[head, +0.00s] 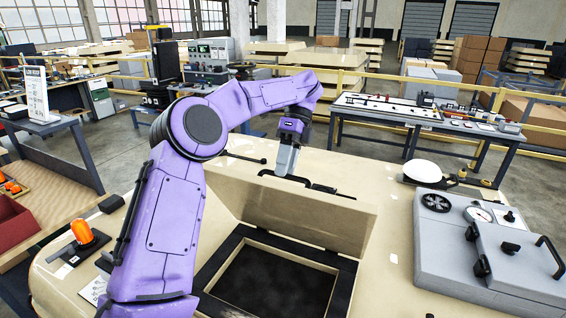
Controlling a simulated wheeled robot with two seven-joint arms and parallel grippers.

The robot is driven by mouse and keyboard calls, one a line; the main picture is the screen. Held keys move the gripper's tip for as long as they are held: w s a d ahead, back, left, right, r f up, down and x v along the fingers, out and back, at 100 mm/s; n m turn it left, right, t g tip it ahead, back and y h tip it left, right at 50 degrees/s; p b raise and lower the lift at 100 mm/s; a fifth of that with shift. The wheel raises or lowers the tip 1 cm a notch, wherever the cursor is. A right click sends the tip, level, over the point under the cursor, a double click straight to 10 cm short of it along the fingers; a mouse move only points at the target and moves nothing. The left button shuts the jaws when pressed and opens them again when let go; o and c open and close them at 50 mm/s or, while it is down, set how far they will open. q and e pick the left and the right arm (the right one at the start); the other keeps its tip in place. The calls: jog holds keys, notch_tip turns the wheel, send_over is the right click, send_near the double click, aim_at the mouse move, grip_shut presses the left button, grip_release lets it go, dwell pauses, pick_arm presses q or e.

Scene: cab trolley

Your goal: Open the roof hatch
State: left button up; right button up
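The roof hatch lid (308,215) is cream-coloured and stands raised, tilted back at the far side of its dark-edged frame (215,268). The dark opening (275,283) below it is uncovered. A black handle (325,188) shows near the lid's top edge. My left arm is purple and reaches over the hatch from the left. My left gripper (287,172) points down just behind the lid's upper edge, close to the handle. Its fingertips are partly hidden, so I cannot tell whether it is open or touches the handle. My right gripper is out of view.
A grey unit (480,262) with a gauge and a lidded box stands on the roof at right. An orange beacon (82,232) is at the left edge. A white dome (422,172) sits at the far right. Workbenches (400,112) and yellow railings stand behind.

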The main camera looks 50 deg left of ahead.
pick_arm(q)
jog(key=shift+o, duration=0.6)
jog(key=shift+w+a+f, duration=0.45)
jog(key=shift+w, duration=0.3)
jog(key=shift+s+d+r, duration=0.1)
jog(key=shift+s, duration=0.05)
jog(key=shift+c, duration=0.6)
jog(key=shift+s+d+r, duration=0.1)
jog(key=shift+d+r, duration=0.05)
jog(key=shift+r, duration=0.05)
jog(key=shift+r, duration=0.1)
